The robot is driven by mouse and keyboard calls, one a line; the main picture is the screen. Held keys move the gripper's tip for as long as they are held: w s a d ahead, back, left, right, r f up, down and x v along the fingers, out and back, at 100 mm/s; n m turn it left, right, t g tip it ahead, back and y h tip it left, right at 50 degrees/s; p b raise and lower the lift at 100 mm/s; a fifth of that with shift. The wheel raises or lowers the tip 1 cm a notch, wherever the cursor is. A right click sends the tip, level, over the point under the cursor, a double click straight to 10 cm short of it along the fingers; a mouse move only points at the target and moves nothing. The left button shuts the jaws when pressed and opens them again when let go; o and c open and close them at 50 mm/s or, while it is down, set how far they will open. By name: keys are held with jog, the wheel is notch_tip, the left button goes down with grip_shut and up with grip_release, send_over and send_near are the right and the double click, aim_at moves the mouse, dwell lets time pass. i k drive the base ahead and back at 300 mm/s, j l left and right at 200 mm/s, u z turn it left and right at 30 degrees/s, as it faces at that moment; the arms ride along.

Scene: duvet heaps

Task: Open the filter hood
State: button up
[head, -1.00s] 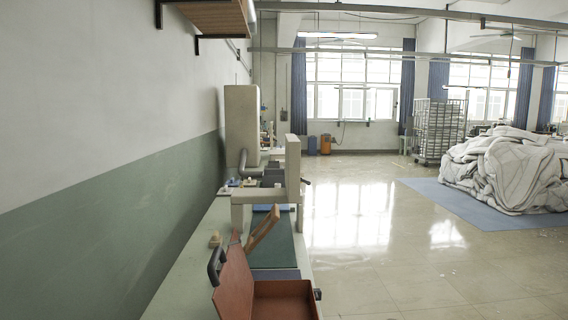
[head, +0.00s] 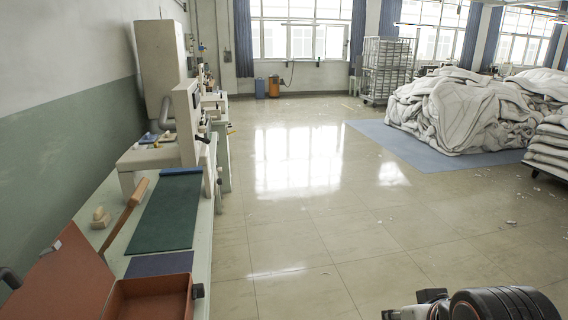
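No part in the head view is clearly marked as the filter hood, and I cannot tell which one it is. A tall off-white box (head: 161,62) with a grey curved duct (head: 166,112) stands against the left wall, above a bench. In front of it is an off-white machine (head: 187,122) with an upright panel and a low arm. A black knob or handle (head: 203,138) sticks out on its right side.
An open red-brown case (head: 150,298) lies on the bench at the near left, lid up. A green mat (head: 165,212) and a wooden-handled tool (head: 124,215) lie behind it. Duvet heaps (head: 455,108) lie on a blue mat (head: 400,145) at right.

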aim_at(212, 111)
jog(key=i+l+u, duration=0.1)
jog(key=i, duration=0.4)
jog(key=i+l+u, duration=0.1)
jog(key=i+l, duration=0.15)
jog(key=i, duration=0.25)
jog(key=i+l, duration=0.25)
jog(key=i, duration=0.2)
jog(key=i+u, duration=0.25)
jog(key=i, duration=4)
jog(key=i+l+u, duration=0.1)
jog(key=i+u, duration=0.3)
jog(key=i, duration=1.1)
